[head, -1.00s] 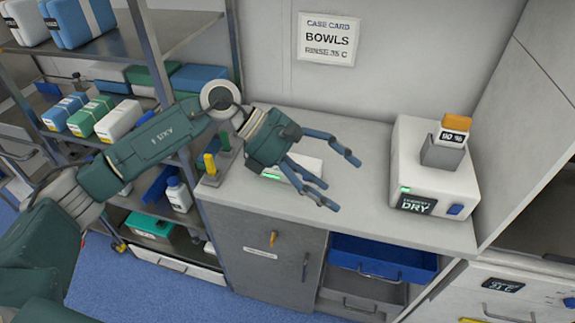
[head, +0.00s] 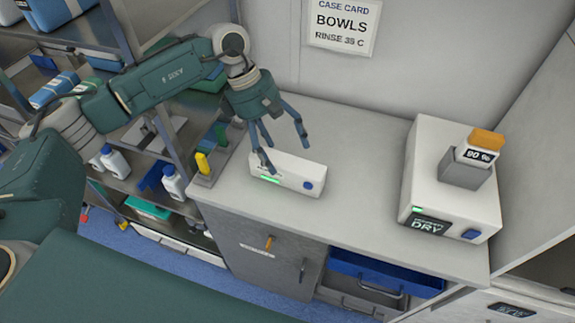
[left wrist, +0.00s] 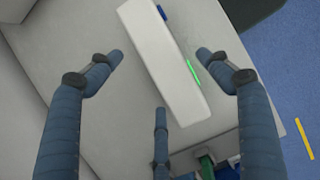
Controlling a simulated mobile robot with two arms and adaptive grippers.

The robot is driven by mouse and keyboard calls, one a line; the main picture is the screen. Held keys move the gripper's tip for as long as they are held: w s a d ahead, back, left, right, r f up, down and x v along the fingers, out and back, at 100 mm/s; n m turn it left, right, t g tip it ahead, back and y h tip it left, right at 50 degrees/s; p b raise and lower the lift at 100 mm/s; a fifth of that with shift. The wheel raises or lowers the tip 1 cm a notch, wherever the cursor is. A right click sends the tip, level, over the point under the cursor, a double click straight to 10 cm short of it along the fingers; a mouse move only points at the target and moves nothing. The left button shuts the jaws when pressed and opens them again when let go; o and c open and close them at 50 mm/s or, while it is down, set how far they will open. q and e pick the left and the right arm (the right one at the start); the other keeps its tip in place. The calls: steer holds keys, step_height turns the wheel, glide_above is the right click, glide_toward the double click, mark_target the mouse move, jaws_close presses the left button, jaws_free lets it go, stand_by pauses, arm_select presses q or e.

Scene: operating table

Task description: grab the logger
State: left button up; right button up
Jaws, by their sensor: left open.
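A small white unit with an orange top and a dark percent readout, which looks like the logger (head: 480,147), stands in a grey holder (head: 464,168) on a white box marked DRY (head: 455,190). My left gripper (head: 277,153) is open and empty, well to the left of it, fingers pointing down over a low white device (head: 300,176) with a green light and blue button. In the left wrist view this device (left wrist: 160,60) lies between the spread fingers (left wrist: 160,75); I cannot tell whether any touches it. My right gripper is not in view.
The grey counter (head: 365,190) is clear between the low device and the DRY box. A yellow-handled item (head: 203,163) stands at the counter's left end by a metal rack of bottles and packs.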

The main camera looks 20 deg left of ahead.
mark_target(289, 166)
arm_select(q)
steer(key=shift+d+f, duration=0.15)
steer(key=shift+f, duration=0.15)
steer(key=shift+d+f, duration=0.1)
steer(key=shift+f, duration=0.2)
steer(key=p+x, duration=0.3)
steer(key=x, duration=0.1)
steer(key=shift+s+f, duration=0.1)
steer(key=shift+f, duration=0.15)
steer(key=shift+d+f, duration=0.1)
steer(key=shift+f, duration=0.1)
steer(key=shift+c, duration=1.3)
steer(key=c, duration=0.9)
steer(key=shift+c, duration=1)
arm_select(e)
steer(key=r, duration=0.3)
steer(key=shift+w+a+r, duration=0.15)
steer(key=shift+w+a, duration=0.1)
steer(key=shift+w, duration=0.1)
